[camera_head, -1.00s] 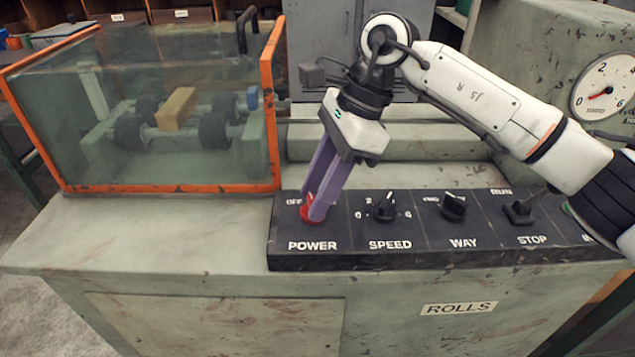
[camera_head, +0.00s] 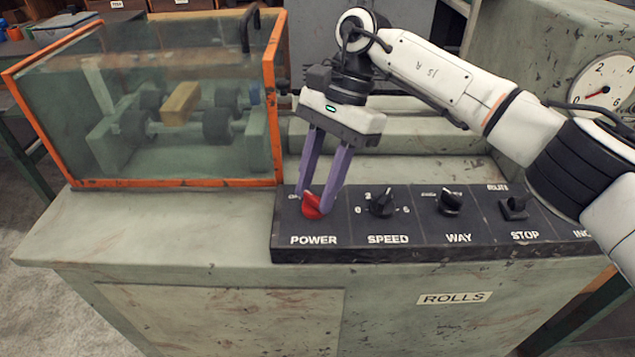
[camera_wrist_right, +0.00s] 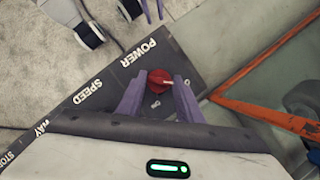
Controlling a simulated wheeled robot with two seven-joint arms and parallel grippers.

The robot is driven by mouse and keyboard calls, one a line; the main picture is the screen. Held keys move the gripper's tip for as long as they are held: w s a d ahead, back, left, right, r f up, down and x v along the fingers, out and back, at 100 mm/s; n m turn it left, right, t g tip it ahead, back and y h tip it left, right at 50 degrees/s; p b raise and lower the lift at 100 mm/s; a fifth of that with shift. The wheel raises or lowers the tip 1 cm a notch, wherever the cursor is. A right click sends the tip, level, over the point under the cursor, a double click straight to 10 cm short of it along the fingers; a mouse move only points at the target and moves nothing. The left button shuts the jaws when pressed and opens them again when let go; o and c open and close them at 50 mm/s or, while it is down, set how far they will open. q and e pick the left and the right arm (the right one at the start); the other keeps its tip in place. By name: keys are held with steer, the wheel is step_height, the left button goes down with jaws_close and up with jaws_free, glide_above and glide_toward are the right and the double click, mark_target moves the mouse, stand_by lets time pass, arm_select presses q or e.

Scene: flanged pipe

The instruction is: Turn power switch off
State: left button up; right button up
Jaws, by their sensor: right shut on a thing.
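The red power switch (camera_head: 311,206) sits at the left end of the black control panel, above the word POWER. In the head view it is tilted, its upper end toward the left. My right gripper (camera_head: 318,203) reaches down to it from above, with one purple finger on either side. It is shut on the switch. The right wrist view also shows the red switch (camera_wrist_right: 160,80) between the fingertips (camera_wrist_right: 158,85), with part of a label beside it. My left gripper does not show in the head view.
The black panel (camera_head: 420,240) also carries a SPEED knob (camera_head: 382,203), a WAY knob (camera_head: 450,202) and a STOP switch (camera_head: 515,208), right of the power switch. An orange-framed glass guard (camera_head: 278,110) stands close behind on the left. A gauge (camera_head: 603,82) is at far right.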

stand_by(0.3)
steer(key=o, duration=1.1)
steer(key=p+v, duration=0.1)
steer(key=v, duration=0.9)
steer(key=shift+r, duration=0.2)
